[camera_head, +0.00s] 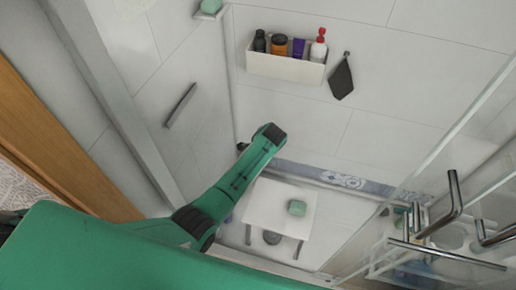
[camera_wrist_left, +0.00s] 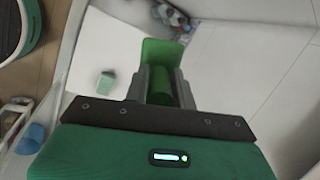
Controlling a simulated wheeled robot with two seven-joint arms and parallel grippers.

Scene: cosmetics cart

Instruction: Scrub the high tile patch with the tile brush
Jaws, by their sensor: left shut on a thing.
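In the left wrist view my left gripper (camera_wrist_left: 164,84) is shut on a green handle, which I take to be the tile brush (camera_wrist_left: 162,52); a flat green plate shows beyond the fingertips. The bristles are not visible. In the head view my green left arm reaches up toward the shower wall, and its gripper and the brush are hidden there. I cannot make out a distinct high tile patch; a blue-and-white patterned tile band (camera_head: 343,180) runs low along the wall. My right gripper is not in view.
A wall caddy (camera_head: 285,68) holds several bottles, with a dark cloth (camera_head: 342,78) hanging beside it. A white stool (camera_head: 266,202) bears a mint block (camera_head: 297,208). A glass door with a metal handle (camera_head: 452,205) stands at right. A grab bar (camera_head: 181,105) is on the left wall.

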